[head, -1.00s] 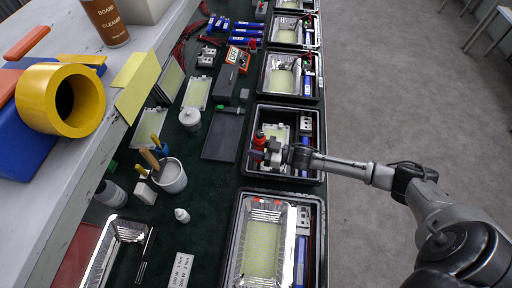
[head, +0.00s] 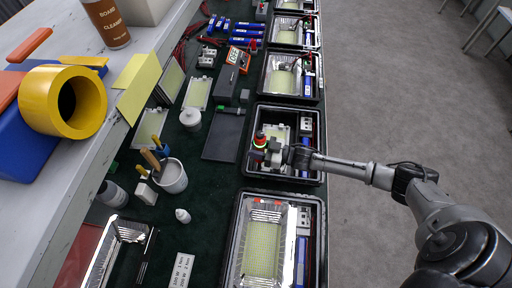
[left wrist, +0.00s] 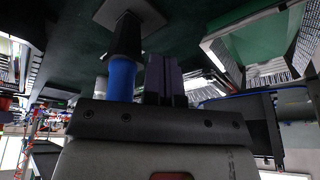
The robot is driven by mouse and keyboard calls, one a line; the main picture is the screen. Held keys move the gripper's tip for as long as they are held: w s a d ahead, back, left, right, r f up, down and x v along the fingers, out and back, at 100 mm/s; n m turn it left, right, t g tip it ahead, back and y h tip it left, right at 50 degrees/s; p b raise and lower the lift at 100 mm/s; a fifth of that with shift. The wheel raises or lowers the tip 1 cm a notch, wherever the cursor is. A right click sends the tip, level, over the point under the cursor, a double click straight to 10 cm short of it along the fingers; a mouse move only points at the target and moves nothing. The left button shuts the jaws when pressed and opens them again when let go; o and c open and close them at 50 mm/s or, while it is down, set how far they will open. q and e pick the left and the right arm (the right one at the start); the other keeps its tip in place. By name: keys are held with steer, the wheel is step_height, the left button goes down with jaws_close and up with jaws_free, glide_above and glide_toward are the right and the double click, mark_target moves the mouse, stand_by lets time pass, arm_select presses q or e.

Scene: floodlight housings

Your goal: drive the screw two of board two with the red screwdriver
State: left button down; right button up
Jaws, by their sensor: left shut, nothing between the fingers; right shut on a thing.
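The red screwdriver (head: 259,137) stands roughly upright in the head view, over the left part of a black tray (head: 250,178) that holds a housing with a pale board (head: 276,133). My right gripper (head: 268,152) is shut on the screwdriver. The screw and the screwdriver's tip are hidden or too small to tell, so I cannot tell whether they touch. My left gripper (left wrist: 165,80) shows in the left wrist view, shut and empty, close to a blue-handled item (left wrist: 121,80). It is not in the head view.
More black trays with floodlight housings line the bench's right edge; the nearest housing (head: 262,245) is shiny with a yellowish board. A yellow tape roll (head: 38,100) sits on the shelf.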

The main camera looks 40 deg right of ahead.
mark_target(262, 134)
steer(key=shift+r+p, duration=1.2)
steer(key=shift+r, duration=0.4)
step_height(262, 134, up, 4)
steer(key=p, duration=0.4)
step_height(262, 134, up, 2)
steer(key=shift+r+p, duration=0.2)
steer(key=shift+p, duration=0.95)
